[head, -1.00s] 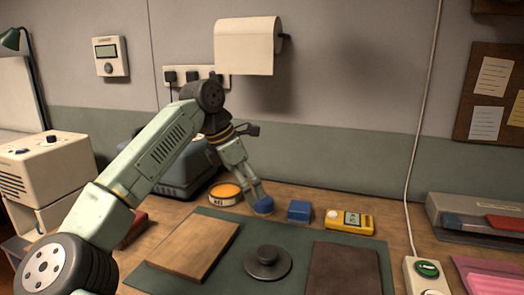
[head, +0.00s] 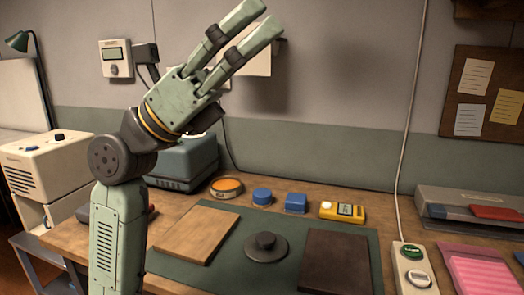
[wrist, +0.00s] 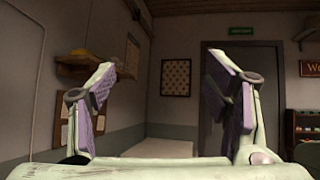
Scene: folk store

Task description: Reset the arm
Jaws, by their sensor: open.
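My gripper (head: 246,34) is raised high in the head view, pointing up and to the right, in front of the wall and the paper roll. Its two fingers are spread apart with nothing between them. In the wrist view my gripper (wrist: 160,92) is also open and empty, facing the room with a door (wrist: 254,105) and a framed picture (wrist: 176,77) on the far wall. A round blue piece (head: 262,197) stands on the table below, apart from the gripper.
A white switch box (head: 414,268) is at right. The air around the gripper looks free.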

